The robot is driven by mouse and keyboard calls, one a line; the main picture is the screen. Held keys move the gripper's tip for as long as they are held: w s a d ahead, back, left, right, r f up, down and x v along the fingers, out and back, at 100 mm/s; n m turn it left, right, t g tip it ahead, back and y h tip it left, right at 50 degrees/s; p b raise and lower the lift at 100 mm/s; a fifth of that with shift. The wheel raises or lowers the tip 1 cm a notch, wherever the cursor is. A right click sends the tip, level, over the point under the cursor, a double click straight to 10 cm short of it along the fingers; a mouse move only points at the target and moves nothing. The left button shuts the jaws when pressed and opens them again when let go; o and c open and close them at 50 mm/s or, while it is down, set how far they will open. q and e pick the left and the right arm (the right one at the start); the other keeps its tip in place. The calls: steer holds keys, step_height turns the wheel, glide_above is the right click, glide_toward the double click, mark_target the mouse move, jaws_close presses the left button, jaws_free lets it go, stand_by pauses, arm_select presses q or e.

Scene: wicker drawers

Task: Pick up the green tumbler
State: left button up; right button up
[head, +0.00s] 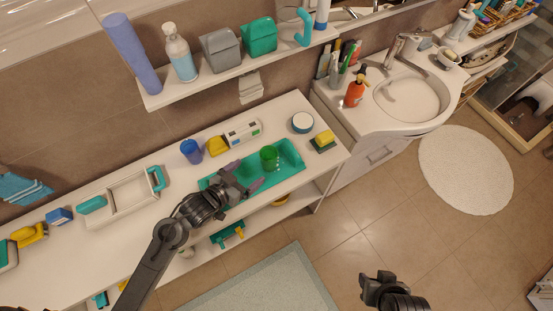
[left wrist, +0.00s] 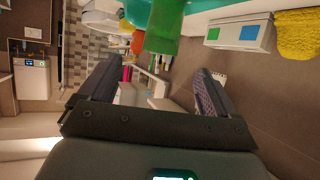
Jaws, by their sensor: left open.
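The green tumbler (head: 269,157) stands upright on the teal tray (head: 291,158) on the white counter. My left gripper (head: 248,176) is open and empty just to its left and in front of it, with the fingers pointing towards it. In the left wrist view, the green tumbler (left wrist: 165,27) shows at the top, beyond the tips of my open left gripper (left wrist: 153,75) and apart from them. Part of the tray is hidden behind the left gripper. My right gripper (head: 380,285) is at the bottom right, over the floor, far from the tumbler; its jaws are unclear.
A blue cup (head: 191,151), a yellow cloth (head: 218,146) and a white box (head: 243,132) stand behind the tray. A round container (head: 303,122) and a sponge (head: 323,141) are to its right. A shelf (head: 235,65) with bottles hangs above. A caddy (head: 122,197) sits left.

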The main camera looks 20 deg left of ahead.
mark_target(262, 162)
arm_select(q)
steer(key=shift+w+a+f+b, duration=0.1)
steer(key=shift+w+f+b, duration=0.25)
steer(key=shift+f+b, duration=0.25)
steer(key=shift+w+a+f+b, duration=0.1)
steer(key=shift+w+f+b, duration=0.25)
steer(key=shift+f, duration=0.3)
steer(key=shift+d+f, duration=0.15)
steer(key=shift+w+d+f+b, duration=0.1)
steer(key=shift+w+b, duration=0.2)
steer(key=shift+b, duration=0.05)
steer(key=x, duration=0.4)
steer(key=shift+w, duration=0.2)
steer(key=shift+w+d+f, duration=0.15)
steer(key=shift+w+d, duration=0.05)
steer(key=shift+w, duration=0.3)
steer(key=shift+b+x, duration=0.35)
steer(key=shift+x, duration=2)
steer(key=shift+s+d, duration=0.1)
steer(key=shift+d, duration=0.05)
arm_select(e)
steer(key=f, duration=0.5)
steer(key=shift+s+d, duration=0.15)
steer(key=shift+d, duration=0.1)
